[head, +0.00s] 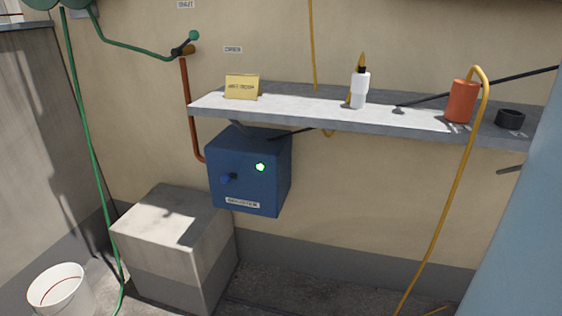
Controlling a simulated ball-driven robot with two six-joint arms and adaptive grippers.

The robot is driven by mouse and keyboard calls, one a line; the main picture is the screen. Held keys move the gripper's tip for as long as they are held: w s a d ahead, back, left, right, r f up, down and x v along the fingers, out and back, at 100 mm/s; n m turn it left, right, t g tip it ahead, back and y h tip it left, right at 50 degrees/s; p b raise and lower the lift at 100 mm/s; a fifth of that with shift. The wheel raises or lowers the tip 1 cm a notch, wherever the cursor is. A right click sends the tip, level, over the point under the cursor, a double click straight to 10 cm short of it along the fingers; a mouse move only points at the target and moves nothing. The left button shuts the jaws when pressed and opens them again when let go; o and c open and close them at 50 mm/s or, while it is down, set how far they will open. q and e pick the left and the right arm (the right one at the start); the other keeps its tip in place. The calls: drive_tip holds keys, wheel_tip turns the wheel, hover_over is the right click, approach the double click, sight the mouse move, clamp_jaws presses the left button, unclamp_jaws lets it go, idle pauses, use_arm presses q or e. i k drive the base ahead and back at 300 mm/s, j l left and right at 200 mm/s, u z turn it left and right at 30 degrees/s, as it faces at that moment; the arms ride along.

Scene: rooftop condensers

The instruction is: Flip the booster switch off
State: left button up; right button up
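A dark blue box (245,190) is mounted on the wall below the left part of the shelf in the head view. Its front carries a small dark blue switch (228,178) on the left and a bright green lamp (260,167) to the right of it. A white label (242,203) is on its lower front; its lettering is too small to read surely. The exact position of the switch is hard to make out. Neither of my grippers shows in the view.
The grey shelf (300,108) juts out above the box, holding a yellow card (242,87), a white bottle (360,90), an orange can (461,101) and a black ring (510,119). A concrete block (165,240) stands below left. A white bucket (58,290) and green hose (85,130) are left.

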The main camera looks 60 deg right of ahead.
sight(225, 178)
drive_tip(key=z, duration=1.3)
